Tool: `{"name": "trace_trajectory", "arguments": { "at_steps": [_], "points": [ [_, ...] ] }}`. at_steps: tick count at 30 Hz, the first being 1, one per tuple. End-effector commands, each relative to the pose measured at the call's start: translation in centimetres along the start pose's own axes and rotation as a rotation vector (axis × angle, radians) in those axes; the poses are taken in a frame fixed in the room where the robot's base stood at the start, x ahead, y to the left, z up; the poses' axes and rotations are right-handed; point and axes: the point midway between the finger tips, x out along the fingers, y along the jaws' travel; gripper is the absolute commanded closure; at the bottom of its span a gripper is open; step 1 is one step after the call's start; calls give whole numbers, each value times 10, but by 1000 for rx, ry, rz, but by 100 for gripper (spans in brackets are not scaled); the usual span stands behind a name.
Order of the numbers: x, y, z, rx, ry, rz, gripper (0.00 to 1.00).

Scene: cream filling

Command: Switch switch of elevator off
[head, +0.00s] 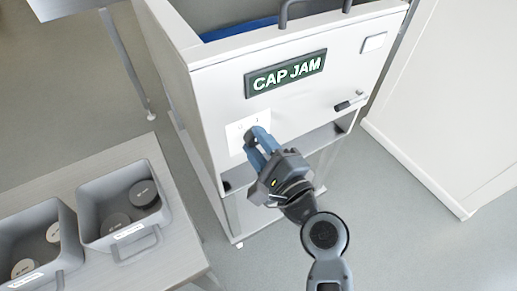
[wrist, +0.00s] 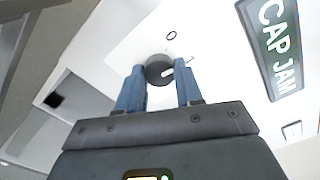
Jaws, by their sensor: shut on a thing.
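The elevator (head: 215,95) is a white cabinet with a dark "CAP JAM" sign (head: 285,73) on its front; the sign also shows in the wrist view (wrist: 273,45). Left of and below the sign is a white switch plate (head: 234,138). Its round dark grey switch knob (wrist: 157,66) shows in the wrist view, with a white pointer mark on the side toward the "I" mark; an "O" mark lies above it. My gripper (head: 256,140) is shut on the knob, its blue fingers on both sides of it (wrist: 159,78). In the head view the fingers largely hide the knob.
Two grey bins (head: 150,240) with dark round lids stand on a table at lower left. A white wall panel (head: 440,110) is at right.

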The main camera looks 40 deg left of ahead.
Motion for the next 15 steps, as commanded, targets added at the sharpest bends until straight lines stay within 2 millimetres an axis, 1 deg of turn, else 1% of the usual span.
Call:
{"name": "trace_trajectory", "arguments": {
  "at_steps": [1, 15],
  "points": [
    [0, 4, -3, -45, 0, -1, 95],
    [0, 3, -2, -468, 0, 0, 95]
  ]
}}
